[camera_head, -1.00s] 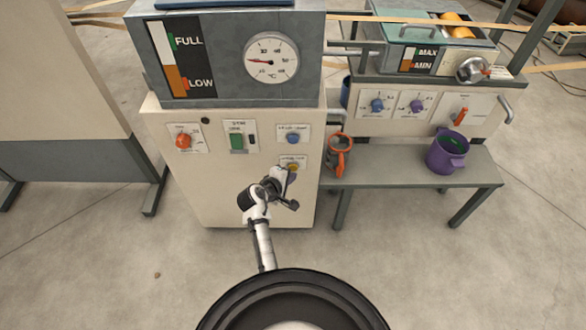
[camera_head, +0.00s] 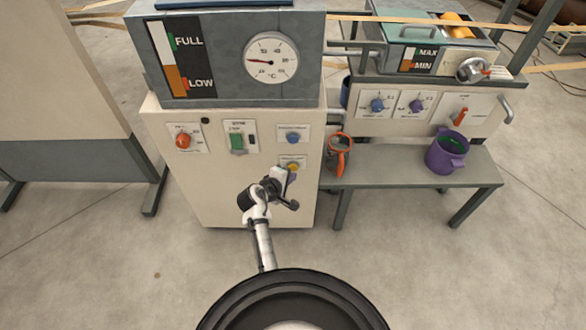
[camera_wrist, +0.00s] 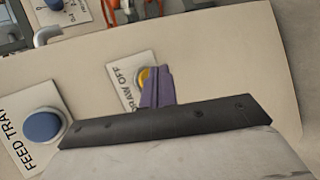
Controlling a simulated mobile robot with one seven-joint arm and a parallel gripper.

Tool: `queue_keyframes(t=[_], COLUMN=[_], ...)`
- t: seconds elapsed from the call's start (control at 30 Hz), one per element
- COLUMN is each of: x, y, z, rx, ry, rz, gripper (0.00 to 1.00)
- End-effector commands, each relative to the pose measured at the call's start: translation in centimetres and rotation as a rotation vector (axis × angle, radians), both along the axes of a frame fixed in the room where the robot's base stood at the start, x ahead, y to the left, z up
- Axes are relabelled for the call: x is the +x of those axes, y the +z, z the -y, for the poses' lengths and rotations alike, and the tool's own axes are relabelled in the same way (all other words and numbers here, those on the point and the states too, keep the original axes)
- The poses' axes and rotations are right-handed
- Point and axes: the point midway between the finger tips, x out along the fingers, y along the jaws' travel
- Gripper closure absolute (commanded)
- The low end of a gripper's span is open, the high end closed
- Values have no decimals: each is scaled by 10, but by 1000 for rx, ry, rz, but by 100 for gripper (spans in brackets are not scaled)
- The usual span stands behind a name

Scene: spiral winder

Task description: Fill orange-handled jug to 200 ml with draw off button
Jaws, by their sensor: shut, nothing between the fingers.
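The orange-handled jug (camera_head: 347,163) stands on the grey bench, right beside the cream cabinet. Its level and contents cannot be read from here. In the wrist view the yellow draw off button (camera_wrist: 144,75) sits on a white plate marked "DRAW OFF"; it also shows in the head view (camera_head: 292,166). My gripper (camera_head: 291,177) is shut and empty, its tips just in front of the button. In the wrist view the purple fingers (camera_wrist: 158,87) cover part of the button. I cannot tell whether they touch or press it.
The blue feed tray button (camera_wrist: 41,126) is beside the draw off plate. A purple jug (camera_head: 442,156) stands farther right on the bench (camera_head: 400,175).

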Motion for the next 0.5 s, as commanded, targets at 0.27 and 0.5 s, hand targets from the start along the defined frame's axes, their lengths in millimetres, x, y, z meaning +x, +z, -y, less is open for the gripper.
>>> queue_keyframes(t=[0.27,0.5], x=[5,9], y=[0,0], z=[0,0], rx=[0,0], ry=[0,0], rz=[0,0], gripper=[100,100])
